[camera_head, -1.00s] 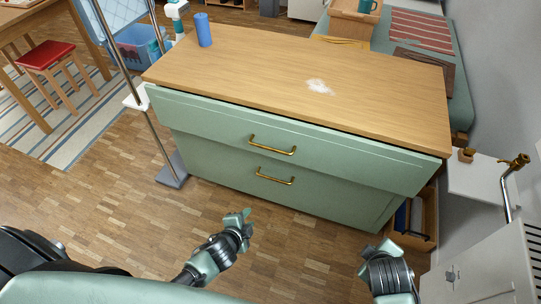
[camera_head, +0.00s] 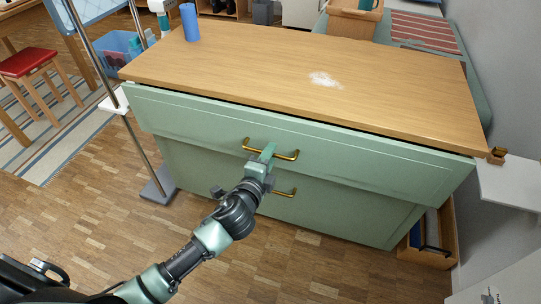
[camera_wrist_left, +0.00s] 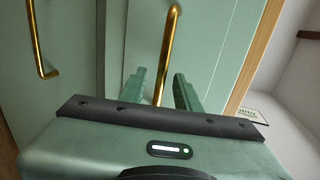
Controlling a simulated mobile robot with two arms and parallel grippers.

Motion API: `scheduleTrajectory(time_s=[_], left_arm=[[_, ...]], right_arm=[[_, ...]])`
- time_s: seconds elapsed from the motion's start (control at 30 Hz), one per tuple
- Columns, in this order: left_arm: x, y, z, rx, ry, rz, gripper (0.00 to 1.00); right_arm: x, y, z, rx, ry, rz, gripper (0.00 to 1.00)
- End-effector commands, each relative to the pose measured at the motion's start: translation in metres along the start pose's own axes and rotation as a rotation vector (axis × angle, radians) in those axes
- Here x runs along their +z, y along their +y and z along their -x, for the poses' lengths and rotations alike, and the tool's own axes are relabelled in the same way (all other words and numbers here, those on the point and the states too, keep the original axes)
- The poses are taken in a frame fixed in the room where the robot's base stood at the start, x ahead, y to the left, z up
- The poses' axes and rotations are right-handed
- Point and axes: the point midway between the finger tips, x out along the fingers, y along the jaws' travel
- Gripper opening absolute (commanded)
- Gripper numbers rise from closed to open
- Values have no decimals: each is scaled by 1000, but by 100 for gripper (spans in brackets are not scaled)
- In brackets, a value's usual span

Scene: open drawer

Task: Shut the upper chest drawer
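The chest's upper drawer (camera_head: 350,152) has a pale green front with a brass bar handle (camera_head: 286,156). Its front stands out past the lower front, with a dark gap under the wooden top. My left gripper (camera_head: 267,153) is at the middle of this handle. In the left wrist view, its green fingers (camera_wrist_left: 160,88) are apart, one on each side of the upper brass handle (camera_wrist_left: 170,40). Whether they touch it I cannot tell. The lower drawer (camera_head: 200,172) has a similar handle (camera_head: 284,193), partly hidden by my gripper. My right gripper is out of view.
The wooden top (camera_head: 250,65) holds a blue cylinder (camera_head: 190,22) and a white powdery patch (camera_head: 325,79). A metal stand (camera_head: 158,185) is left of the chest. A wooden box (camera_head: 432,240) sits on the floor at right. The floor in front is clear.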

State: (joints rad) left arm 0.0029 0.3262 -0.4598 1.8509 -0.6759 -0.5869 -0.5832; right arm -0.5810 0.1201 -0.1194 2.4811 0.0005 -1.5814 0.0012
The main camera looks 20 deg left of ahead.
Motion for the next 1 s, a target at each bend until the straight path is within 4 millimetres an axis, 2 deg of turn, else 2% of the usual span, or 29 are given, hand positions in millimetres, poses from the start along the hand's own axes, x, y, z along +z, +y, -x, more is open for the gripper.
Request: scheduleTrajectory(time_s=[0.13,0.4,0.5,0.53,1.0], left_arm=[[0,0,-11,0,0,0,32],[0,0,-12,0,0,1,32],[0,0,-12,0,0,1,5],[0,0,-12,0,0,1,0],[0,1,-12,2,0,1,0]], right_arm=[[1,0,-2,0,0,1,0],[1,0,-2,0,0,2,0],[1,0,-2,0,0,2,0],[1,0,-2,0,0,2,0],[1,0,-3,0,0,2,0]])
